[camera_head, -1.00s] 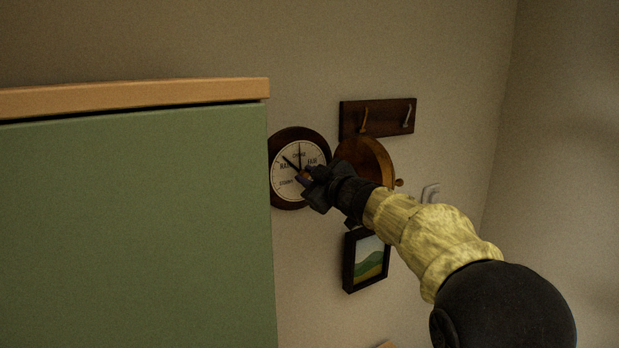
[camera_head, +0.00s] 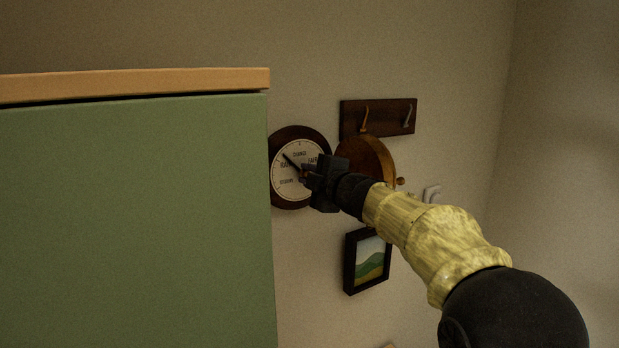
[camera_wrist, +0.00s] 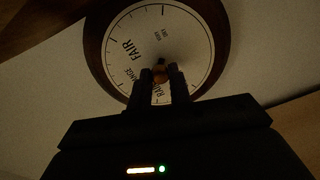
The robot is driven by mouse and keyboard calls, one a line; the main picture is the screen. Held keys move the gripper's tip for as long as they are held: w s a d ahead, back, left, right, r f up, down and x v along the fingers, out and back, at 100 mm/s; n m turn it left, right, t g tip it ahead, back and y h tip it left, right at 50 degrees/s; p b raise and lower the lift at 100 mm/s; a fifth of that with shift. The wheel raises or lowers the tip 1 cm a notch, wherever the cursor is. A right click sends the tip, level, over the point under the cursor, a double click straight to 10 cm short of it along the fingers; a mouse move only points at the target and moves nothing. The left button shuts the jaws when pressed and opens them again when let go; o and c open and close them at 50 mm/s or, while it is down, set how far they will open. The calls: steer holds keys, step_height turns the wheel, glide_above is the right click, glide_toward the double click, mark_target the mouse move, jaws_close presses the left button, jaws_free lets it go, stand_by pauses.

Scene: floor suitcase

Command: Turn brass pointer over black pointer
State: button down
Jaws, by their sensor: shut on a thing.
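The round barometer (camera_head: 280,143) hangs on the wall, with a dark wooden rim and a cream dial (camera_head: 285,192). Its dial also shows in the wrist view (camera_wrist: 190,35). One dark pointer (camera_head: 291,160) shows, running from the middle to the upper left. I cannot make out a separate brass pointer; it may lie over the black one or be hidden. My gripper (camera_head: 310,177) is at the dial's centre. In the wrist view its fingers (camera_wrist: 160,79) are shut on a small brass knob (camera_wrist: 160,73) at the dial's centre.
A green cabinet (camera_head: 135,220) with a wooden top fills the left, its edge close to the barometer. A round wooden piece (camera_head: 370,155), a hook rack (camera_head: 385,115), a framed landscape (camera_head: 368,262) and a white hook (camera_head: 432,194) are on the wall around my arm.

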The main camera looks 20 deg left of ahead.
stand_by(0.4)
steer(key=c, duration=1.3)
jaws_free()
steer(key=shift+d, duration=0.1)
steer(key=b+v, duration=0.5)
steer(key=v, duration=1.2)
steer(key=shift+d, duration=0.1)
